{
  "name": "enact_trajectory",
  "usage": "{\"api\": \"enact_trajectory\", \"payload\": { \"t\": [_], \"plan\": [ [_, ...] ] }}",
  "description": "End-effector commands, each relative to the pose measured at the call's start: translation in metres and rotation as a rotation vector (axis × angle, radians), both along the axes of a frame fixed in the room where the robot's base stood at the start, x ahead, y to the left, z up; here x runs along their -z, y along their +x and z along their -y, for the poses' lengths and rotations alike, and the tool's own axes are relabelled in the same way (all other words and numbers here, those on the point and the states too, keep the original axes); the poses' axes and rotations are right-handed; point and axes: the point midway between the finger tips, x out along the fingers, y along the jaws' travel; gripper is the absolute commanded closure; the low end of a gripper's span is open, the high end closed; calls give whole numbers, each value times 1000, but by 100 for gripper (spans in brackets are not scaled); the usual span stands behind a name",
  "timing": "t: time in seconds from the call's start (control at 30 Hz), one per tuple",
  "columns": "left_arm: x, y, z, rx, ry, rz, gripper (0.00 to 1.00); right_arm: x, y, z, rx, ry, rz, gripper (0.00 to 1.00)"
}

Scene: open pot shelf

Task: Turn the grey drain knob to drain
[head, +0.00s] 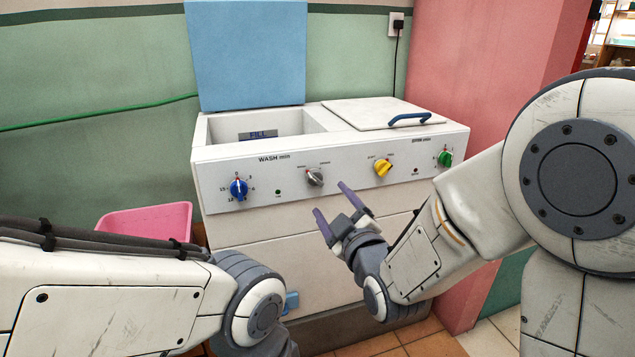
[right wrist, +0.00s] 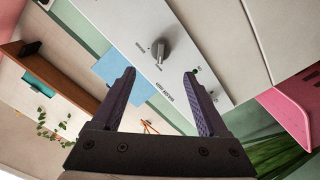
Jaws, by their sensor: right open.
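The grey drain knob (head: 314,176) is on the white front panel of the washing machine (head: 260,240), between the blue knob (head: 239,188) and the yellow knob (head: 382,167). In the right wrist view the grey knob (right wrist: 160,50) shows ahead of and between my fingers, apart from them. My right gripper (head: 333,210) is open and empty, below and a little right of the grey knob in the head view. Its dark purple fingers also show in the right wrist view (right wrist: 163,95). My left arm enters from the left, but its gripper is out of view.
A green knob (head: 445,158) is at the panel's right end. The blue wash lid (head: 246,55) stands open, and the white spin lid (head: 375,112) with a blue handle is down. A pink basin (head: 146,220) stands left of the machine. The space before the panel is free.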

Motion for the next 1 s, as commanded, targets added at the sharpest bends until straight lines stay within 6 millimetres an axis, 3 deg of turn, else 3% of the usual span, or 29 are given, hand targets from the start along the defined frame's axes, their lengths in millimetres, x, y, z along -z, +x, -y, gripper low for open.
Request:
{"api": "enact_trajectory", "payload": {
  "t": [0.03, 0.4, 0.47, 0.7, 1.0],
  "plan": [
    [-16, 0, 0, 0, -1, 1, 50, -6, 3, -1, 1, -2, -6, 23],
    [-69, 0, 0, 0, -1, 1, 50, -3, 20, -6, -1, -1, -6, 23],
    [-57, 0, 0, 0, -1, 1, 50, 2, 35, -11, 0, 3, 2, 23],
    [-51, 0, 0, 0, 0, 0, 50, 2, 75, -24, -1, 2, 0, 23],
    [-50, 0, 0, 0, 0, 0, 50, 1, 92, -30, -1, 1, -3, 23]
  ]
}}
